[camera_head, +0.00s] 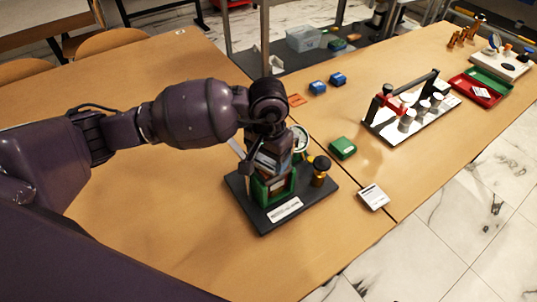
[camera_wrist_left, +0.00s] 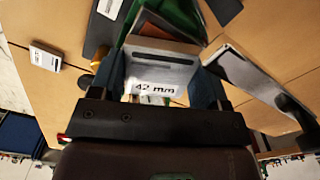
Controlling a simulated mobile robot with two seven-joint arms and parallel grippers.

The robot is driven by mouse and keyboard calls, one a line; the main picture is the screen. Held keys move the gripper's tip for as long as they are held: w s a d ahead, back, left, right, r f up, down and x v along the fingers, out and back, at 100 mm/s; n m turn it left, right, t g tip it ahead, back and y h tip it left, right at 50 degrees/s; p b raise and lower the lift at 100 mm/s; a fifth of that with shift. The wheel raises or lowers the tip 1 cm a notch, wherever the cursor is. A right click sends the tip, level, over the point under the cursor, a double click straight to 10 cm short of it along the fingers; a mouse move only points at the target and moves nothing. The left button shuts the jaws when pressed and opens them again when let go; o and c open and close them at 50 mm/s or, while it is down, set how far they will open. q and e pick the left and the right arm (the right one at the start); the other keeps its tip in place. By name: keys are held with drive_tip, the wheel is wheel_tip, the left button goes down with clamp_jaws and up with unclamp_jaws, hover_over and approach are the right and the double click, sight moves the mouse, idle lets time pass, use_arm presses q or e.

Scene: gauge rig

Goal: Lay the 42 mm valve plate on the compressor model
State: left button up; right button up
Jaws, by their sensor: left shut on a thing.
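The 42 mm valve plate (camera_wrist_left: 165,72) is a pale grey plate with a dark slot and a "42 mm" label. In the left wrist view it sits between the fingers of my left gripper (camera_wrist_left: 160,88), which is shut on it. The compressor model (camera_head: 282,208) has a dark base with a white label and a green body (camera_head: 283,186). In the head view my left gripper (camera_head: 270,158) is right over the green body and hides its top. I cannot tell whether the plate touches the model. My right gripper is not in view.
A round gauge (camera_head: 301,143) and a brass knob (camera_head: 320,170) stand close to the gripper. The table's left side is clear.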

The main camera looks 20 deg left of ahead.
sight(268, 160)
use_arm(q)
drive_tip(key=shift+f, duration=0.2)
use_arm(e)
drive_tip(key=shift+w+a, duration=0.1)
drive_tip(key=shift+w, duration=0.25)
use_arm(q)
drive_tip(key=o, duration=0.9)
drive_tip(key=shift+o, duration=0.9)
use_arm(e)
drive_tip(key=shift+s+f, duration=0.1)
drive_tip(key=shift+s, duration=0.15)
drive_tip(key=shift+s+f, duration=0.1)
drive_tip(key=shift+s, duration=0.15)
use_arm(q)
wheel_tip(268, 160, up, 11)
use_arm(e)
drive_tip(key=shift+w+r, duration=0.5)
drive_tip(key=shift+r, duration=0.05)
use_arm(q)
drive_tip(key=shift+f, duration=0.1)
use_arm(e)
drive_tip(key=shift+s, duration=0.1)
